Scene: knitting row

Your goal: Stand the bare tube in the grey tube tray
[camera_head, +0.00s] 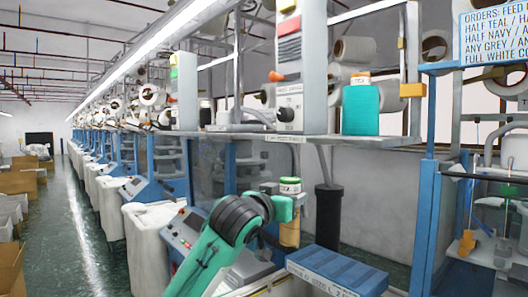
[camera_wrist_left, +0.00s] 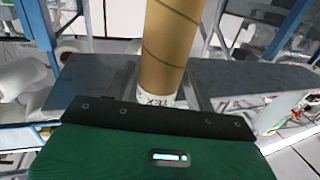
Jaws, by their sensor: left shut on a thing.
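The bare tube (camera_head: 290,233) is tan cardboard with a green-topped white label band at its upper end. My left gripper (camera_head: 292,205) is shut around it, near the label band. The tube hangs upright in front of the shelf, above and behind the blue block. In the left wrist view the tan tube (camera_wrist_left: 168,45) fills the middle, with dark spiral lines and a white lettered band close to the gripper. I cannot pick out the grey tube tray with certainty in either view. My right gripper is not in view.
A blue block with a lettered front edge (camera_head: 335,268) lies at the lower middle. A dark upright pipe (camera_head: 327,215) stands right of the tube. A blue post (camera_head: 425,225) is farther right.

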